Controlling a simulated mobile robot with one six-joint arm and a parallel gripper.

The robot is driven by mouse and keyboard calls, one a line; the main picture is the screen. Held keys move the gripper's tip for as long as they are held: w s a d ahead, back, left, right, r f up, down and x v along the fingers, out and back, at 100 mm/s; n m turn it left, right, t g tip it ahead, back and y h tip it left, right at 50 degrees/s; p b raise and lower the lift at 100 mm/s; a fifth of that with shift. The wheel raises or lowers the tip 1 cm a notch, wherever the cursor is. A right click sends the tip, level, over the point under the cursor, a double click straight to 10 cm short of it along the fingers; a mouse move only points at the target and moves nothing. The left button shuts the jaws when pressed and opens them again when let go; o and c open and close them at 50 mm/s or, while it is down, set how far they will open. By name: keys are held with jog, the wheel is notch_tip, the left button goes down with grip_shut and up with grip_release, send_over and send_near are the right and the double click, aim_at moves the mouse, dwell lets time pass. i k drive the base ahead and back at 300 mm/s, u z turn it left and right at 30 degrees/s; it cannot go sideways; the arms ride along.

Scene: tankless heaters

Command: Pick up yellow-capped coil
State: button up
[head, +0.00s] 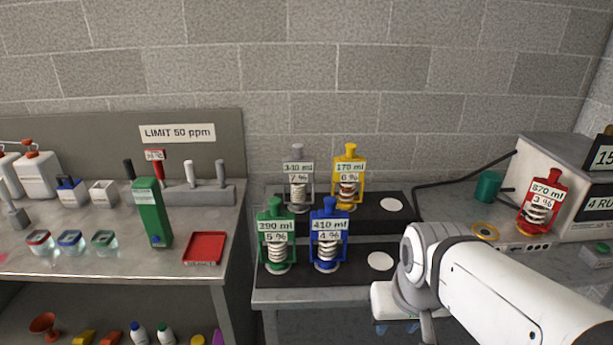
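The yellow-capped coil (350,152) stands upright on the dark rear step of the stand, at its right. Its yellow frame carries labels "170 ml" and "6 %", which hide part of the coil. A grey-capped coil (297,152) stands to its left, and a blue-capped coil (329,204) and a green-capped coil (275,204) stand on the front step. My gripper (395,326) is low at the bottom of the view, right of the stand's coils and apart from the yellow-capped one. Its fingers are too unclear to tell if they are open.
White discs mark bare spots on the rear step (391,205) and front step (380,261). A red-capped coil (541,202) stands by a grey device at right. The left bench holds a green box (151,213), red tray (204,248) and several jars. A brick wall (400,80) is behind.

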aim_at(350, 167)
jog(key=i, duration=1)
jog(key=u, duration=0.05)
